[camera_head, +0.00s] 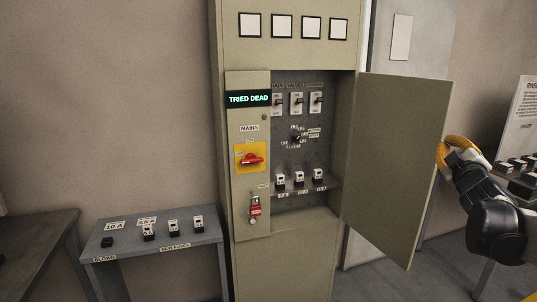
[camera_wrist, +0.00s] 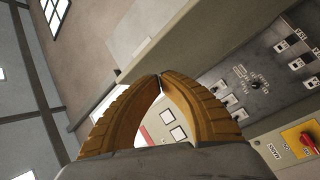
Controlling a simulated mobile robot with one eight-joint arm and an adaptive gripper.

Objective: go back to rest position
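My gripper (camera_head: 458,144) is at the right of the head view, beside the outer edge of the open cabinet door (camera_head: 396,160). I cannot tell whether it touches the door. In the wrist view the orange-brown fingers of my gripper (camera_wrist: 158,78) meet at their tips, with nothing held between them. My black arm comes in from the right. The cabinet (camera_head: 284,234) stands in the middle, its inside showing switches, a rotary knob and a row of fuse holders.
The left panel has a lit "TRIED DEAD" sign (camera_head: 249,99), a red mains handle (camera_head: 251,160) and a red padlock (camera_head: 254,209). A grey table (camera_head: 190,254) at left carries several fuse holders. Another bench (camera_head: 516,187) stands at far right. The swung-out door is an obstacle beside my arm.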

